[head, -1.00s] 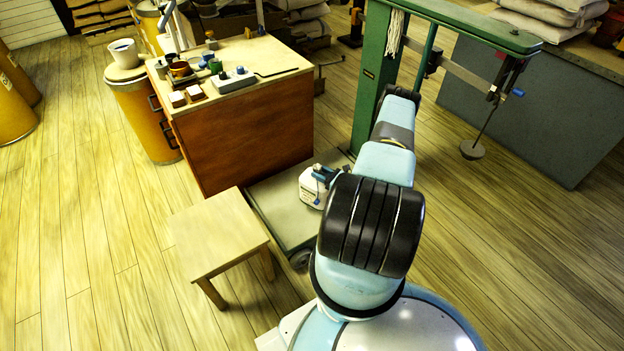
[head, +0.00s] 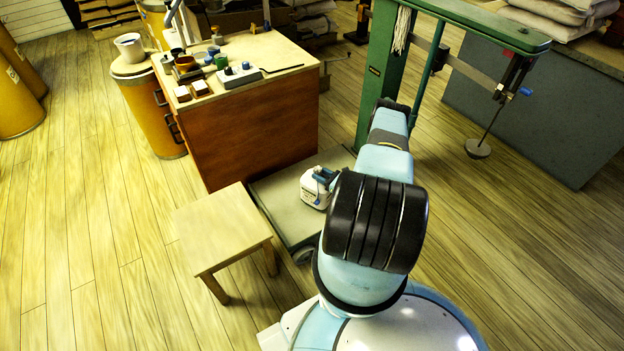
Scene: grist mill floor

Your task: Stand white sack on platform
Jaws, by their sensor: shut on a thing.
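The small white sack (head: 313,192) is at the middle of the head view, over the flat grey-green platform (head: 268,190) of the green scale. It looks upright, with a dark patch low on its front. I cannot tell whether its base touches the platform. My gripper (head: 324,176), blue and dark, is shut on the top of the sack. My arm's black joint hides part of the gripper and the right side of the platform.
A wooden stool (head: 224,228) stands against the platform's left side. A wooden cabinet (head: 250,130) with small items on top is behind it. The scale's green post (head: 384,75) rises at the back.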

